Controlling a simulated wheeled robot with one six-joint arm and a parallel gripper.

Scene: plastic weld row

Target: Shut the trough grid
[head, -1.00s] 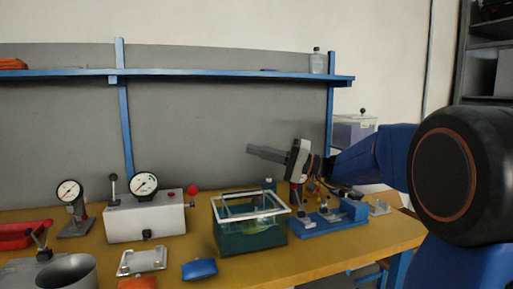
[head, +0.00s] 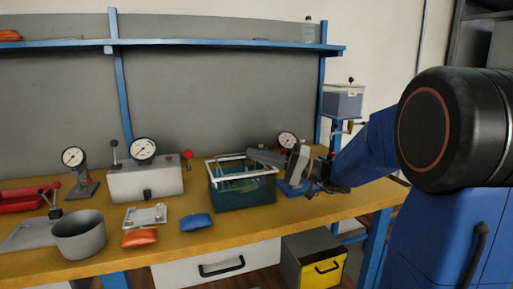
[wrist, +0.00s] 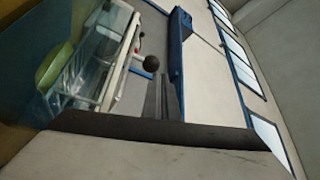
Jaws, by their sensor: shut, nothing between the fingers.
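The trough is a dark green tank (head: 245,196) in the middle of the bench, and its wall shows at the left of the wrist view (wrist: 30,75). The trough grid has a pale frame (head: 228,157) at the tank's top; in the wrist view the frame (wrist: 119,62) runs beside the tank's opening. I cannot tell its exact angle. A green thing (wrist: 53,65) shows inside the tank. My gripper (head: 252,153) is shut and empty, its fingers pointing left at the tank's back right rim. In the wrist view the fingers (wrist: 161,97) are beside the frame. Contact is unclear.
A gauge box (head: 145,185) with a red-knobbed lever (head: 187,156) stands left of the trough. A grey pot (head: 79,238), an orange pouch (head: 139,237), a blue pouch (head: 196,222) and a metal plate (head: 145,216) lie in front. A small gauge (head: 287,140) stands behind my gripper.

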